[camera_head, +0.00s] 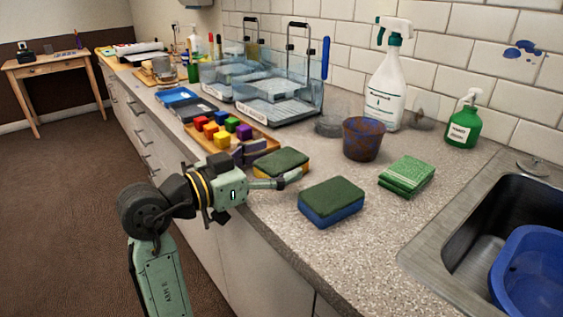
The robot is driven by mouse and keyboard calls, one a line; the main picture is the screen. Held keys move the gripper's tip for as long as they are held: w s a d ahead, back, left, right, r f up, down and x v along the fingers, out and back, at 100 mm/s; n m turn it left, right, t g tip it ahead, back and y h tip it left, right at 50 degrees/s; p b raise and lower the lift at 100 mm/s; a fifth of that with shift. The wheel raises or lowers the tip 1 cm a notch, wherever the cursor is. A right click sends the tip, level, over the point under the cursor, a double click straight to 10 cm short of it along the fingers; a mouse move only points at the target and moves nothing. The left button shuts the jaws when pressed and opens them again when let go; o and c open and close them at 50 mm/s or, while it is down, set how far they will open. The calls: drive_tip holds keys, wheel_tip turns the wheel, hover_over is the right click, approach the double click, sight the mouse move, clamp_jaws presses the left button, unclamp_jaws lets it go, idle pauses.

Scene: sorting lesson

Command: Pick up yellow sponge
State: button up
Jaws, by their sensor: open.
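The yellow sponge (281,163) has a dark green top and a yellow-orange side. It lies flat on the speckled counter (300,260), between the block tray and the blue sponge. My gripper (292,177) is open and empty, just in front of the yellow sponge, with its fingers pointing right. It overlaps the sponge's lower edge in the picture; I cannot tell whether they touch. The blue sponge (331,202), also green-topped, lies to the right of my fingertips.
A wooden tray (268,139) of colored blocks stands behind my gripper. Right of the sponges are a brown-blue pot (363,139), green cloths (407,175), a spray bottle (386,85), a green soap bottle (464,124) and the sink (440,245).

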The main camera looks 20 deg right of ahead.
drive_tip(key=shift+w+d, duration=0.1)
drive_tip(key=shift+d, duration=0.15)
drive_tip(key=shift+c, duration=0.5)
drive_tip(key=c, duration=0.7)
drive_tip(key=shift+c, duration=0.2)
